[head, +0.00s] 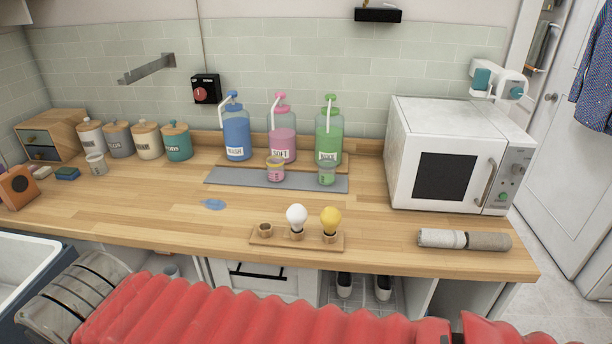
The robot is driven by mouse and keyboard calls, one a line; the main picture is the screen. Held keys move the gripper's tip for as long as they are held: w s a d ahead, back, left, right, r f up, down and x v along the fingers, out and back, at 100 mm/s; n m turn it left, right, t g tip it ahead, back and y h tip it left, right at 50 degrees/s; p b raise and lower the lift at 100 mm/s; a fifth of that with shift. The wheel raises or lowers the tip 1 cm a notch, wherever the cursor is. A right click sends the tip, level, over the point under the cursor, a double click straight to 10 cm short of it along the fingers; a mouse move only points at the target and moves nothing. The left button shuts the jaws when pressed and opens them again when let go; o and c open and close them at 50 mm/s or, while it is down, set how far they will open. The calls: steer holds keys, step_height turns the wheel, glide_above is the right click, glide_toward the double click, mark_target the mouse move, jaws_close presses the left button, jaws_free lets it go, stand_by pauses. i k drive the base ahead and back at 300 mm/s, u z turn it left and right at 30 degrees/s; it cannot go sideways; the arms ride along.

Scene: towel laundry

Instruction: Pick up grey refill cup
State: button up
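A small pale grey cup (97,163) stands upright on the left part of the wooden counter (150,205), in front of the lidded canisters. It is the only greyish cup that I see. A cup with pink contents (275,171) and a cup with green contents (327,173) stand on a grey mat (235,180) in front of the pump bottles. No gripper fingers of mine show, so I cannot see what they hold. My red ribbed arm cover crosses the bottom of the view, well in front of the grey cup.
Canisters (148,141) stand behind the grey cup, with a blue sponge (67,174) to its left. Blue, pink and green pump bottles (236,135), a bulb holder (265,241), a microwave (407,150) and a rolled towel (490,241) occupy the counter. A blue puddle (213,204) lies mid-left.

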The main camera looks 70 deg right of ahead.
mark_target(326, 170)
steer(key=u, duration=0.2)
steer(key=k, duration=1.7)
steer(key=z, duration=0.55)
steer(key=i, duration=1)
steer(key=z, duration=0.1)
